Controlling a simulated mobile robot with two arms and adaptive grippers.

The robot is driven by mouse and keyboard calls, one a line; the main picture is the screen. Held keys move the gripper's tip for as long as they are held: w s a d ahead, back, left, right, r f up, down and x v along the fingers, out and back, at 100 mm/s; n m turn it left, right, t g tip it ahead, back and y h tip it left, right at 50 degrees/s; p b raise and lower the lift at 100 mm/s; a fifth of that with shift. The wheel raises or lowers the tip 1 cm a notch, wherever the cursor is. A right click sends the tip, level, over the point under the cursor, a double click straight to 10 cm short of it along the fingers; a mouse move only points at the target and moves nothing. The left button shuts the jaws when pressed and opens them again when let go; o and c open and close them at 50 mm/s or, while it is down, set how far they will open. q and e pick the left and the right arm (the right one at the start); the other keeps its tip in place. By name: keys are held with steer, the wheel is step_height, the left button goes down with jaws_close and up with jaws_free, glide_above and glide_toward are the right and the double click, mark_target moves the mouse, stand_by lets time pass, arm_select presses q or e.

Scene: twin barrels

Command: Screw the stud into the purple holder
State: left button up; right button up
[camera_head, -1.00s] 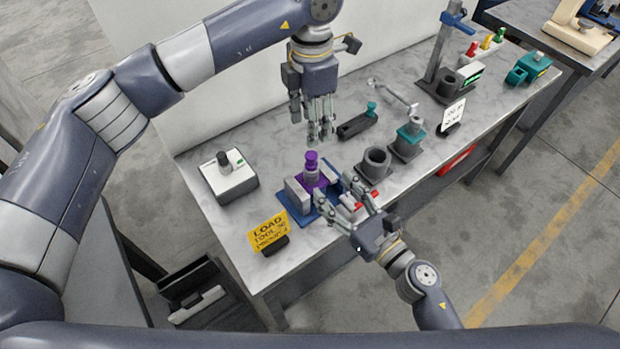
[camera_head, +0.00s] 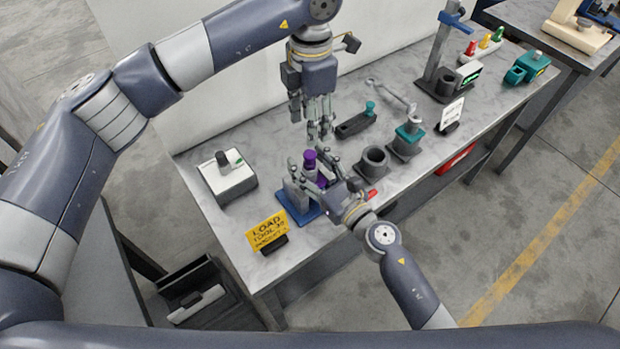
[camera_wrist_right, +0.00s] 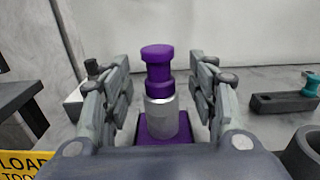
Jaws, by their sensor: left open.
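The purple holder (camera_head: 312,177) sits upright in a blue fixture (camera_head: 301,205) on the workbench. In the right wrist view its purple base (camera_wrist_right: 163,133) carries a silver collar (camera_wrist_right: 161,117) with a purple knobbed piece (camera_wrist_right: 157,66) on top, which may be the stud; I cannot tell. My right gripper (camera_head: 316,170) has its fingers on either side of the purple-and-silver stack. In the right wrist view the right gripper (camera_wrist_right: 161,85) shows open, with gaps between the fingers and the stack. My left gripper (camera_head: 319,130) is open and empty, hanging fingers-down above and behind the stack.
A white box with a black knob (camera_head: 227,176) stands left. A yellow sign (camera_head: 268,230) is at the front. A grey cup (camera_head: 373,162), a teal-topped block (camera_head: 406,140) and a dark tray with a teal knob (camera_head: 356,124) stand right. A wall runs behind.

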jaws_close()
arm_select(q)
steer(key=o, duration=0.6)
step_height(320, 180, up, 12)
steer(key=shift+f, duration=0.1)
arm_select(e)
jaws_free()
stand_by(0.3)
